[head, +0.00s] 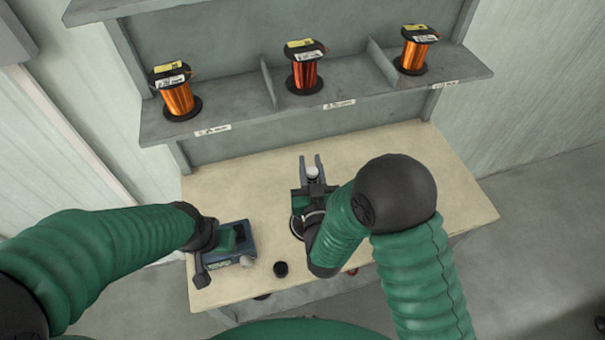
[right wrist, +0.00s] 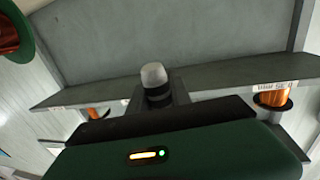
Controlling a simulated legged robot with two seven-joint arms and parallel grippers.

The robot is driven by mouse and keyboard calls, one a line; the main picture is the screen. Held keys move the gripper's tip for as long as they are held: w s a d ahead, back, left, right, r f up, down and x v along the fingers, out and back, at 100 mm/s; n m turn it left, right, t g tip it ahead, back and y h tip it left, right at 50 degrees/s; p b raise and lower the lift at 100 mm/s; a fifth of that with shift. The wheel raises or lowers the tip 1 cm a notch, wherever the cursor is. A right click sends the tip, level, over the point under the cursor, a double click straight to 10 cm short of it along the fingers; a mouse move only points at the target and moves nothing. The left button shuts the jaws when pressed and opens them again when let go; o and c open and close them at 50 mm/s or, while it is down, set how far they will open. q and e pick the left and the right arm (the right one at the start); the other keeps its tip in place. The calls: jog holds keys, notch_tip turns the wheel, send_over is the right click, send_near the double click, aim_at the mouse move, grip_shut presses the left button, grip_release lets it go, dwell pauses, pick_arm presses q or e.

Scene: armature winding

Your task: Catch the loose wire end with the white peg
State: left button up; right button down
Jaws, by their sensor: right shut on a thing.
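The white peg (head: 313,172) is between the two grey fingers of my right gripper (head: 312,168), over the back middle of the bench. In the right wrist view its rounded pale tip (right wrist: 153,74) rises from a dark collar beyond the gripper's body. My right gripper is shut on it. My left gripper (head: 222,270) is low over the left front of the bench, at a blue-grey block (head: 240,236); its finger gap is not clear. A round dark-rimmed part beside my right wrist is mostly hidden by my arm. I cannot make out the loose wire end.
Three copper-wire spools, left (head: 178,98), middle (head: 304,72) and right (head: 415,52), stand on the grey shelf (head: 235,110) behind the bench. A small black cylinder (head: 281,268) stands at the bench's front. The bench (head: 455,195) is clear on the right.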

jog(key=shift+s+a+f+b, duration=0.15)
jog(key=shift+f+b, duration=0.15)
jog(key=shift+f, duration=0.3)
notch_tip(320, 180, down, 6)
jog(key=b, duration=0.4)
jog(key=shift+f, duration=0.15)
jog(key=shift+f+b, duration=0.2)
jog(key=shift+b, duration=0.2)
jog(key=shift+r, duration=0.1)
jog(key=shift+a, duration=0.1)
